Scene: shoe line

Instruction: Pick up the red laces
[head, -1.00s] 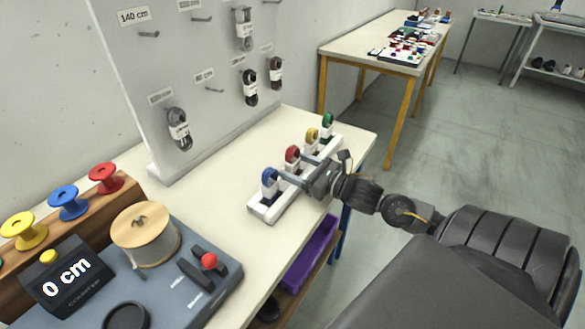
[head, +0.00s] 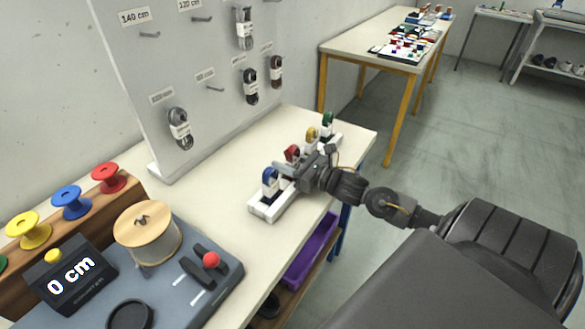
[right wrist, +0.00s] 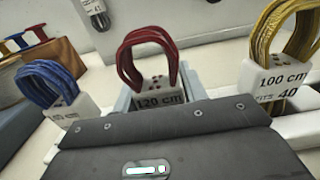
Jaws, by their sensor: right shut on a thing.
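The red laces (head: 291,152) are a looped bundle in a white holder on the white rack, between the blue and yellow laces. In the right wrist view the red laces (right wrist: 147,52) rise from a white tag (right wrist: 160,94) reading 120 cm, just past my gripper. My right gripper (head: 287,170) is at the rack, its fingers shut on the red laces' white holder; its body hides the lower part. My left gripper is not in view.
The blue laces (right wrist: 50,82) and yellow laces (right wrist: 283,35) stand close on either side. Green laces (head: 328,119) are at the rack's far end. A board with hanging laces (head: 180,128) stands behind. A spool machine (head: 147,235) is at the front left. The table between is clear.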

